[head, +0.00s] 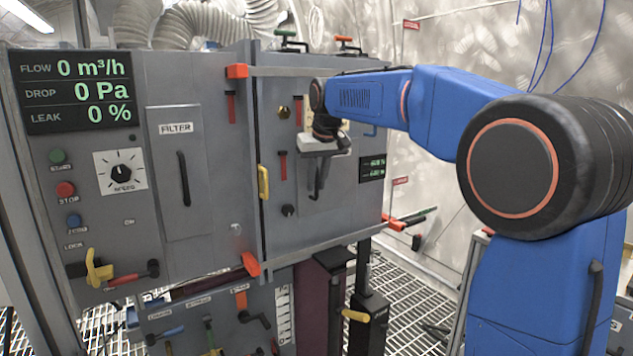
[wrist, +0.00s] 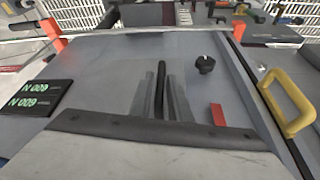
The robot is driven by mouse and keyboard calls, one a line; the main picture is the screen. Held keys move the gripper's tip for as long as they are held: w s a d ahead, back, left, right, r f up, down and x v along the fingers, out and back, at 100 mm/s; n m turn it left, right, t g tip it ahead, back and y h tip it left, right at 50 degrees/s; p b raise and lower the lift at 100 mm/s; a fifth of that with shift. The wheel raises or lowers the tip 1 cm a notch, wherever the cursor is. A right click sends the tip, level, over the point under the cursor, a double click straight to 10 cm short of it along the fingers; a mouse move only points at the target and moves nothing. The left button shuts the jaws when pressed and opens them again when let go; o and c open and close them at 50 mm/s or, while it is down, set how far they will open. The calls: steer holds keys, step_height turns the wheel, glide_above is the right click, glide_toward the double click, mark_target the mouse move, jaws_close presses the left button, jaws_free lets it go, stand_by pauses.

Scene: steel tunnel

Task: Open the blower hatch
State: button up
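The hatch (head: 340,222) is a grey panel on the right-hand cabinet, and it looks closed. Its label is not visible, so I cannot confirm it is the blower hatch. A dark bar handle (head: 318,182) stands on the panel, partly hidden by my gripper. The handle (wrist: 161,80) also shows in the wrist view, upright between my grey fingers. My gripper (wrist: 162,82) has one finger on each side of the handle. I cannot tell whether the fingers press on it. In the head view my gripper (head: 316,168) is in front of the panel, the fingers mostly hidden.
A yellow handle (head: 263,182) is at the panel's left edge. A dark knob (wrist: 205,64) and red lever (wrist: 217,115) are beside the bar handle. A filter panel (head: 172,215) with its own handle is further left. Red-orange parts (head: 395,223) stick out at lower right.

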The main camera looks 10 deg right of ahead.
jaws_close()
